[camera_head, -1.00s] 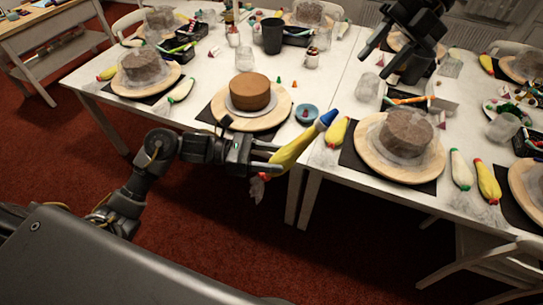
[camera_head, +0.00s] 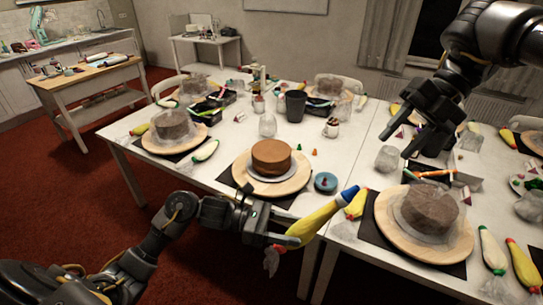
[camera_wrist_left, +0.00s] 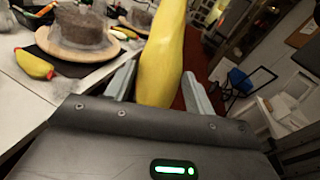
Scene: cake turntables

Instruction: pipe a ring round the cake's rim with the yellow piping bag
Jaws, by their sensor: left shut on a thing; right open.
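My left gripper (camera_head: 285,241) is shut on a yellow piping bag (camera_head: 318,219) with a blue tip, held near the table's front edge. The bag also fills the middle of the left wrist view (camera_wrist_left: 162,60), between the fingers. The bag is tilted, its blue end up and to the right. A brown, bare cake (camera_head: 271,155) sits on a board on a round wooden turntable (camera_head: 291,184), behind and left of the bag. The blue end is apart from the cake. My right gripper (camera_head: 405,131) is open and empty, raised over the right table.
A small blue bowl (camera_head: 325,182) stands right of the turntable. Another yellow bag (camera_head: 356,204) lies beyond the held bag's tip. A plastic-wrapped cake (camera_head: 429,207) stands on a turntable at right. A dark cup (camera_head: 295,106) and a jar (camera_head: 331,128) stand behind.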

